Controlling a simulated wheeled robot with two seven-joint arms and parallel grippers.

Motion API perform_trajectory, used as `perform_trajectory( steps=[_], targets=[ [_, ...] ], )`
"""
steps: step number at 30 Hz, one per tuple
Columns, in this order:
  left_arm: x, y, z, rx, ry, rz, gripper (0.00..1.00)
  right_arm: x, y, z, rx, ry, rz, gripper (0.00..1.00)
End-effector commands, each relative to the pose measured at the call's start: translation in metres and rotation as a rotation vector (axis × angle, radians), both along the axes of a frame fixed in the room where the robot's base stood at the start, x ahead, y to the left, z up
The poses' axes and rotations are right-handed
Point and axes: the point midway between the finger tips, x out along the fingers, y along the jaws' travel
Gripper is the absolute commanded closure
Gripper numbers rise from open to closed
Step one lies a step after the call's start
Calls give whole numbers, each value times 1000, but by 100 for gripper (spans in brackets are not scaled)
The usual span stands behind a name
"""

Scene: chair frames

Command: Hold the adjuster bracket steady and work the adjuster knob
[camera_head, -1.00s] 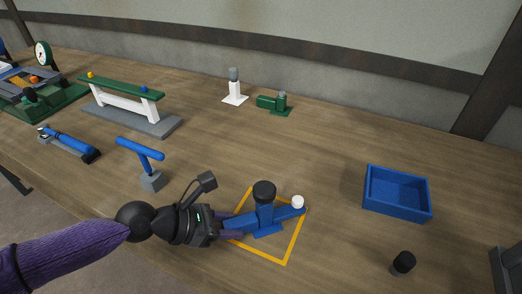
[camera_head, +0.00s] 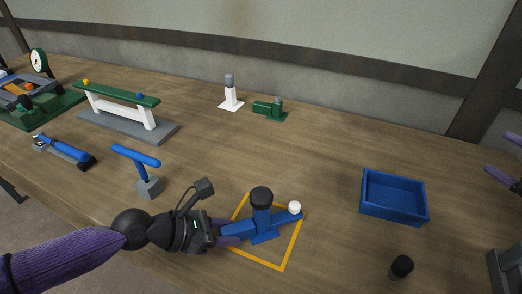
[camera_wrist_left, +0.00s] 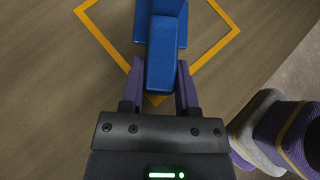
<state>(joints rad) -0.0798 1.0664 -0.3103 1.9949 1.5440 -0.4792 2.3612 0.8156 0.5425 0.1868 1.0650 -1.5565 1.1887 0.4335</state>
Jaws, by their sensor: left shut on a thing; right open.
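The blue adjuster bracket (camera_head: 262,224) stands inside a yellow square outline on the table. A black knob (camera_head: 261,195) tops its upright post, and a white ball (camera_head: 294,207) sits at the end of its right arm. My left gripper (camera_head: 222,230) is shut on the bracket's left arm. In the left wrist view the fingers (camera_wrist_left: 160,88) lie on both sides of the blue arm (camera_wrist_left: 161,65); the knob is out of that view. My right gripper (camera_head: 500,157) shows only partly at the right edge, fingers apart, empty and well away from the bracket.
A blue open box (camera_head: 394,198) stands right of the bracket, with a small black cylinder (camera_head: 401,267) in front of it. A blue T-handle (camera_head: 137,158) on a grey block stands behind my left arm. White (camera_head: 231,92) and green (camera_head: 270,109) fixtures stand farther back.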

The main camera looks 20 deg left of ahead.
Motion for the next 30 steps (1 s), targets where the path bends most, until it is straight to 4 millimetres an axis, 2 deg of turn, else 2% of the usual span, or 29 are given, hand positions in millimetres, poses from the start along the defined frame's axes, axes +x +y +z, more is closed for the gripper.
perform_trajectory(
  steps=[1, 4, 5, 6, 8, 9, 11, 12, 15, 18, 22, 25, 30],
  targets=[
    [-2, 0, -4, 2, 11, -4, 100, 7, 39, 5, 15, 22, 98, 15],
    [-2, 0, -4, 2, 12, -3, 100, 11, 122, 17, 16, 91, 307, 15],
    [-3, 0, -4, 2, 13, -3, 100, 9, 147, 21, 7, 113, 372, 15],
    [-3, 0, -4, 2, 13, -3, 100, 5, 180, 27, -14, 143, 456, 15],
    [-3, 0, -4, 2, 13, -3, 100, -7, 229, 34, -65, 195, 580, 15],
    [-3, 0, -4, 2, 13, -3, 100, -18, 261, 39, -113, 231, 662, 15],
    [-3, 0, -4, 2, 13, -3, 100, -39, 306, 44, -216, 293, 777, 15],
    [-3, 0, -4, 2, 13, -3, 100, -56, 335, 45, -310, 338, 847, 15],
    [-3, 0, -4, 3, 13, -3, 100, -102, 388, 38, -624, 464, 948, 15],
    [-3, 0, -5, 3, 13, -3, 100, -129, 405, 25, -934, 560, 910, 15],
    [-3, 0, -5, 3, 13, -3, 100, -140, 402, 16, -1213, 627, 775, 15],
    [-3, 0, -5, 3, 13, -3, 100, -141, 398, 14, -1314, 648, 698, 15],
    [-3, 0, -5, 4, 14, -4, 100, -141, 396, 3, -1346, 657, 669, 15]
  ],
)
